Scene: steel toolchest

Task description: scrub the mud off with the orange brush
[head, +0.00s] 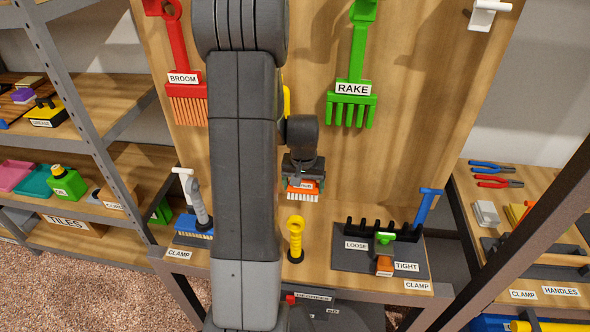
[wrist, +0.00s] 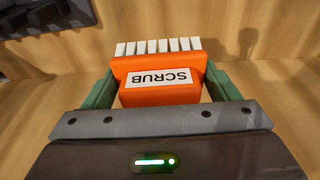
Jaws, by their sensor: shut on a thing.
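The orange brush (head: 302,190), with white bristles and a SCRUB label, is in my gripper (head: 303,178). In the wrist view the brush (wrist: 160,88) sits between the two green fingers of my gripper (wrist: 158,87), which are shut on its sides. Its bristles point away from the wrist. In the head view they point down, over the back of the bench and in front of the wooden panel. I cannot make out any mud in either view; my arm hides part of the bench and panel.
A yellow handle (head: 295,240) stands upright on the bench below the brush. A black tray (head: 345,262) with a toothed rack is to its right, and a blue brush (head: 194,228) to the left. A red broom (head: 180,70) and green rake (head: 353,80) hang on the panel.

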